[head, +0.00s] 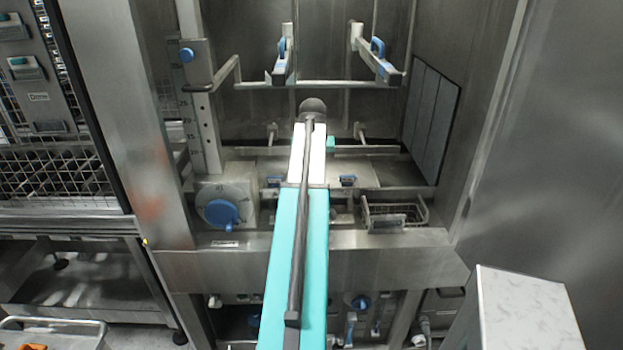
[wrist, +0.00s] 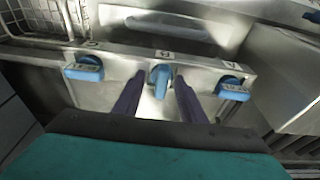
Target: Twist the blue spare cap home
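Three blue caps sit in a row on a steel panel in the wrist view. The middle cap (wrist: 160,81) stands with its grip upright, while the left cap (wrist: 84,69) and the right cap (wrist: 233,89) lie with their grips crosswise. The labels are too blurred to read, so I cannot tell which is the spare. My gripper (wrist: 161,77) is open, its two dark fingers on either side of the middle cap, with small gaps seeming to remain.
A wire basket (head: 396,213) stands right of the caps. A large blue dial (head: 220,212) is at the left. Blue-tipped rails (head: 380,58) hang above. A steel ledge (head: 400,240) runs along the front, and a pale box (head: 525,310) stands at lower right.

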